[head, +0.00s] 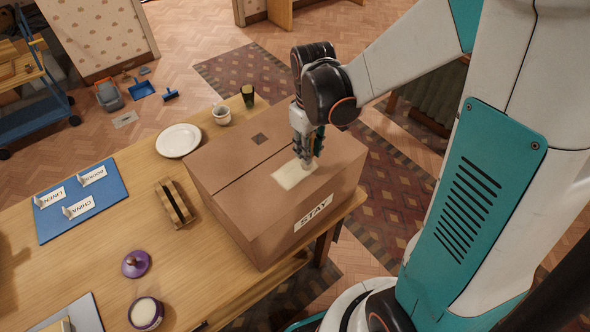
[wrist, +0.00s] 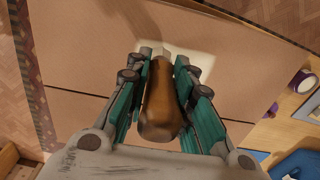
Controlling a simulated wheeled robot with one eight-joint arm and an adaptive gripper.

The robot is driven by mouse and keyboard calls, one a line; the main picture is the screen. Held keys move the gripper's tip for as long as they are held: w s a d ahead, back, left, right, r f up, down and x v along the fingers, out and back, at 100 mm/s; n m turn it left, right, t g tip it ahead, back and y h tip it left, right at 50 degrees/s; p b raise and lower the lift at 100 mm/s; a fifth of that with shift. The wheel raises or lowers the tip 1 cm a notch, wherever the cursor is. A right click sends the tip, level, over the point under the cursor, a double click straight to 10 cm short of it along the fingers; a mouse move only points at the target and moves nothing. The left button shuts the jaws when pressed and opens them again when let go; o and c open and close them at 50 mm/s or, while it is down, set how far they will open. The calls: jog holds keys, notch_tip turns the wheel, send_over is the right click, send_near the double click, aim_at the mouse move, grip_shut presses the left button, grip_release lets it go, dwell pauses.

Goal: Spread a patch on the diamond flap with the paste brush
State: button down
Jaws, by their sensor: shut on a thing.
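A closed cardboard box (head: 225,215) stands on the table. Its far flap bears a dark diamond mark (head: 260,138). A pale wet-looking patch (head: 294,174) lies on the near flap, across the seam from the diamond, above the STAY label (head: 313,213). My gripper (head: 307,150) is above the patch's right end, shut on the paste brush. The brush's brown wooden handle (wrist: 160,103) is between the fingers in the wrist view. The brush tip points down at the patch (wrist: 205,62); exact contact is hard to tell. An open purple paste jar (head: 146,313) stands at the front.
A purple lid (head: 136,263), a wooden block-like item (head: 175,203), a white plate (head: 179,140), a mug (head: 221,114) and a dark cup (head: 248,95) are on the table. A blue board (head: 80,202) with labelled cards lies left. Bare table surrounds the lid.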

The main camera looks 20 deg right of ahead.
jog(key=shift+s, duration=0.1)
jog(key=shift+f, duration=0.6)
jog(key=shift+f, duration=0.2)
jog(key=shift+d, duration=0.1)
jog(key=shift+w+d, duration=0.35)
jog(key=shift+d, duration=0.35)
jog(key=shift+w+d, duration=0.3)
jog(key=shift+d, duration=0.4)
notch_tip(320, 180, up, 2)
jog(key=shift+a+r, duration=0.1)
jog(key=shift+r, duration=0.05)
